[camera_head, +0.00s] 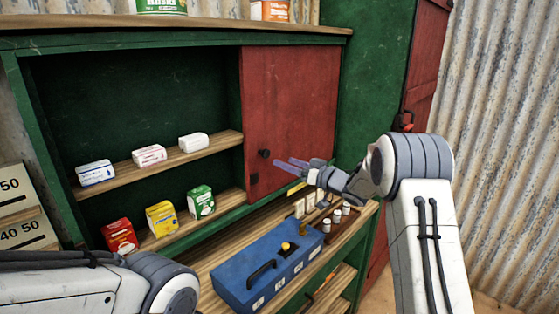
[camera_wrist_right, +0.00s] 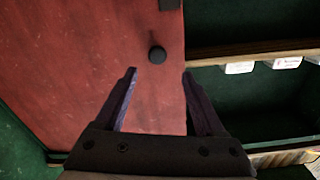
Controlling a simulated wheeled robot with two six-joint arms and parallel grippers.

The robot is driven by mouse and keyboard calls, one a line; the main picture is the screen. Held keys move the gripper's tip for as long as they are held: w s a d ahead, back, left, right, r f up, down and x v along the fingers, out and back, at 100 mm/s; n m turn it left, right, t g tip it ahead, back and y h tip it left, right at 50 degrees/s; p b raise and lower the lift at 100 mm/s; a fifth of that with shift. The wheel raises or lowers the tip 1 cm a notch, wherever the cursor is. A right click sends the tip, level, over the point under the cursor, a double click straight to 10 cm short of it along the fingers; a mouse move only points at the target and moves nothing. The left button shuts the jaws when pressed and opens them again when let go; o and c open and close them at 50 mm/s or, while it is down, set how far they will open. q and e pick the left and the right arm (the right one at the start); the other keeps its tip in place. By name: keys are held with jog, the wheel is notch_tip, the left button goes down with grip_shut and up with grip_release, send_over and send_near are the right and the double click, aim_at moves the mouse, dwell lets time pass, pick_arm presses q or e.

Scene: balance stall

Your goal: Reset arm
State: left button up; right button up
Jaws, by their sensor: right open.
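My right gripper (camera_head: 283,166) is open and empty in front of the red door panel (camera_head: 292,95) of the green cabinet. Its fingers point at the door close to the round black knob (camera_head: 264,153). In the right wrist view the knob (camera_wrist_right: 157,53) shows just beyond and between the two fingertips (camera_wrist_right: 160,73), with no contact visible. The red door covers the right part of the cabinet, and its left part stands open. My left arm enters at the bottom left of the head view, but its gripper is out of view.
The open shelves hold white packets (camera_head: 149,155) above and a red box (camera_head: 119,235), yellow box (camera_head: 161,218) and green box (camera_head: 201,202) below. A blue case (camera_head: 240,278) and small white-topped weights (camera_head: 337,214) are on the wooden counter below my right gripper.

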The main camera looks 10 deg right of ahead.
jog(key=s+a+f+m+g+h, duration=0.1)
jog(key=s+a+g+h, duration=0.2)
jog(key=s+a+h, duration=0.65)
jog(key=s+a+f+n+g, duration=0.1)
jog(key=s+f+g, duration=0.2)
jog(key=s, duration=1)
jog(key=s+a+f+n+g, duration=0.1)
jog(key=s+f+g, duration=0.2)
jog(key=s, duration=1.1)
jog(key=s+a+f+n+g, duration=0.1)
jog(key=s+g, duration=0.4)
jog(key=s, duration=0.9)
jog(key=shift+a+f+n+g, duration=0.15)
jog(key=shift+f+n+g, duration=0.2)
jog(key=shift+f, duration=0.55)
jog(key=shift+w, duration=0.1)
dwell(0.5)
